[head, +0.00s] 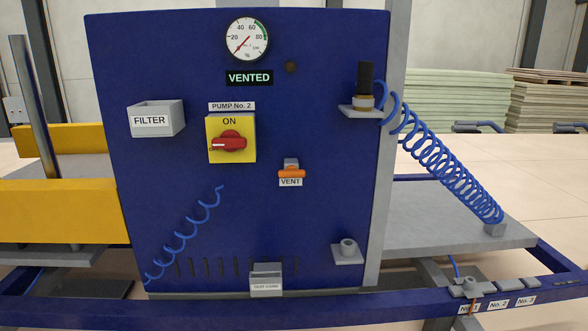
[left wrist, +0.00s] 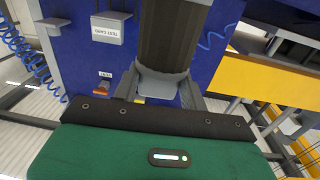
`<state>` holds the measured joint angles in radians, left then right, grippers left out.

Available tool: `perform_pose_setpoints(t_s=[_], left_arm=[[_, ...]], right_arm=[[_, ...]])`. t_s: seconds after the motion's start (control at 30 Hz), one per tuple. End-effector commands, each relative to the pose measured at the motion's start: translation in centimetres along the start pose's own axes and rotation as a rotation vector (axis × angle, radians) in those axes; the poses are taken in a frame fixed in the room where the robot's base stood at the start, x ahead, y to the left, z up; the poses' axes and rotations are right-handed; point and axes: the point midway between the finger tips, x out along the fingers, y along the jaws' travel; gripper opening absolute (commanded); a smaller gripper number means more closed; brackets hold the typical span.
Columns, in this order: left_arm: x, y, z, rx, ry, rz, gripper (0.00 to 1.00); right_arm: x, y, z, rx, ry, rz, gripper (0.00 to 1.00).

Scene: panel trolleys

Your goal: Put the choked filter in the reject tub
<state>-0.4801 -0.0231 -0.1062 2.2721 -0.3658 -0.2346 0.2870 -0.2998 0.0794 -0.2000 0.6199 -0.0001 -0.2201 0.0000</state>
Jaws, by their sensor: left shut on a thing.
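My left gripper (left wrist: 160,88) shows in the left wrist view, with its fingers closed on a dark, ribbed cylinder, which looks like the choked filter (left wrist: 170,38). The cylinder has a light grey end between the fingers, and its far end runs toward the top edge of the picture. It is in front of the blue panel. The head view shows neither gripper. A small grey box labelled FILTER (head: 171,118) is fixed to the panel there; its inside is mostly hidden. I see no reject tub in either view.
The blue panel (head: 250,215) carries a gauge (head: 246,39), a red switch (head: 229,143), an orange vent lever (head: 291,173) and a card holder (head: 266,272). A coiled blue hose (head: 440,160) hangs at right over a grey shelf (head: 430,225). Yellow rails (head: 55,211) stand at left.

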Motion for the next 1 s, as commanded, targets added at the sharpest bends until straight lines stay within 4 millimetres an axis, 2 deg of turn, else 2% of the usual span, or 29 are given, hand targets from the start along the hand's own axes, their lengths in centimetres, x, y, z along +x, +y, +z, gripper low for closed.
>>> perform_pose_setpoints(t_s=[0.2,0.47,1.0], left_arm=[[0.0,0.0,-2.5,0.0,0.001,0.0,0.18],[0.0,0.0,-4.9,0.0,0.001,0.0,0.18],[0.0,0.0,-4.8,0.0,0.001,0.0,0.18]], right_arm=[[-2.4,0.1,-0.2,0.0,0.0,0.0,0.35],[-4.8,0.1,-0.4,0.0,0.0,0.0,0.35],[-4.7,0.1,-0.4,0.0,0.0,0.0,0.35]])
